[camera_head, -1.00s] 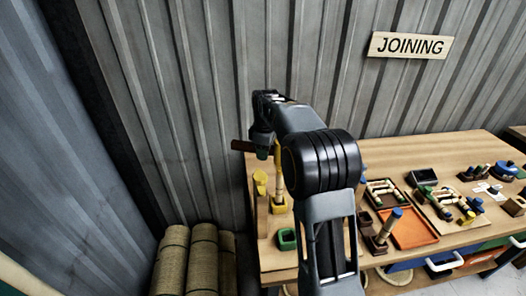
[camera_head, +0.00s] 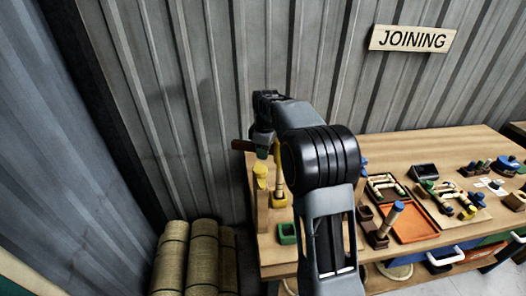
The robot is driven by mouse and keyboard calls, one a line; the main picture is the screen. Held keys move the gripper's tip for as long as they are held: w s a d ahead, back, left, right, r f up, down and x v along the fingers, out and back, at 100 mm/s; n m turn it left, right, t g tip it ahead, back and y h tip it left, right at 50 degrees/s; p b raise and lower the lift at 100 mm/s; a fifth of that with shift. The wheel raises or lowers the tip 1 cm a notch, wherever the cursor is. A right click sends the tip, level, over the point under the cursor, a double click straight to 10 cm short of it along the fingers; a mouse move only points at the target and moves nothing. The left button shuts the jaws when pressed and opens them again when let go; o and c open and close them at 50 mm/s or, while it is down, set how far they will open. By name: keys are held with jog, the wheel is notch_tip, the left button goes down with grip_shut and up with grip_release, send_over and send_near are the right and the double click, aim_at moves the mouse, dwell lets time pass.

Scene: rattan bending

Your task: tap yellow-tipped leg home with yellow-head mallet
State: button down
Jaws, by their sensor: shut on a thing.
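My gripper (camera_head: 263,142) is over the left end of the bench, seen from behind and partly covered by my own arm. It is shut on a dark brown bar (camera_head: 242,145) that sticks out to its left and looks like the mallet's handle. The mallet's yellow head cannot be made out clearly. Just below and right of the gripper, an upright yellow piece (camera_head: 279,182) stands on a yellow base (camera_head: 279,200). A yellow-topped post (camera_head: 261,178) stands just left of it. Whether anything touches the upright piece cannot be told.
A green open box (camera_head: 287,233) sits near the bench's front left. An orange tray (camera_head: 408,223), a blue-topped peg (camera_head: 394,214) and several frame parts lie to the right. Rolled bales (camera_head: 203,255) stand left of the bench. A corrugated wall (camera_head: 215,90) rises close behind.

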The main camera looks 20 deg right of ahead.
notch_tip(320, 180, up, 3)
jog(key=shift+f+p, duration=0.1)
jog(key=shift+p, duration=0.8)
jog(key=shift+f, duration=0.2)
jog(key=shift+f, duration=0.2)
notch_tip(320, 180, down, 4)
jog(key=b, duration=0.2)
jog(key=shift+r+b, duration=0.1)
jog(key=shift+b, duration=0.25)
jog(key=shift+r+p, duration=1.55)
jog(key=shift+r, duration=0.3)
